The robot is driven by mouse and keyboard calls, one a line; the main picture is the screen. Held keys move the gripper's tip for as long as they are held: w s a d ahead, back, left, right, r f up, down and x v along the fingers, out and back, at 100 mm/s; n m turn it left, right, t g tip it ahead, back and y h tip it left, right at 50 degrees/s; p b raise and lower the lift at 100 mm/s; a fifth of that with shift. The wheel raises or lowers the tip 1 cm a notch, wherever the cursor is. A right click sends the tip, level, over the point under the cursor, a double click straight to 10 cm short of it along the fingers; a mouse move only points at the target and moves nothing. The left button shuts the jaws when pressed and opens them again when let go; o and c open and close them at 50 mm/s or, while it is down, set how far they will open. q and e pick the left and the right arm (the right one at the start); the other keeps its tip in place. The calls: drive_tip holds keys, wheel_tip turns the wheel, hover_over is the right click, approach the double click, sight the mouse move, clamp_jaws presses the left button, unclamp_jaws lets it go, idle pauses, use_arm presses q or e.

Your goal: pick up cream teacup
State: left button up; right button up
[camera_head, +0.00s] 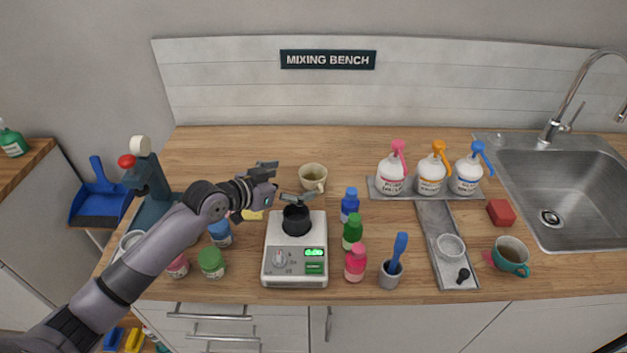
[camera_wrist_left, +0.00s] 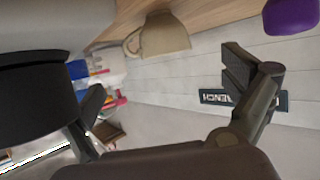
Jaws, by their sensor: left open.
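My left gripper (camera_head: 281,183) is open, just left of the cup and above the counter. In the left wrist view its fingers (camera_wrist_left: 165,88) are spread, with a gap between them and the cup. My right gripper is not in view.
A scale (camera_head: 295,270) bearing a black cup (camera_head: 296,219) stands in front of the teacup. Blue (camera_head: 349,205), green (camera_head: 353,232) and pink (camera_head: 355,262) bottles stand to the right. A teal cup (camera_head: 511,256) is at far right. Counter behind the teacup is clear.

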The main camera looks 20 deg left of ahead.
sight(324, 172)
use_arm(q)
drive_tip(key=shift+r+p+x, duration=0.2)
drive_tip(key=shift+p+x, duration=0.25)
drive_tip(key=shift+x, duration=3.1)
drive_tip(key=shift+d, duration=0.1)
drive_tip(key=c, duration=1.6)
drive_tip(key=shift+c, duration=0.4)
drive_tip(key=shift+r, duration=0.15)
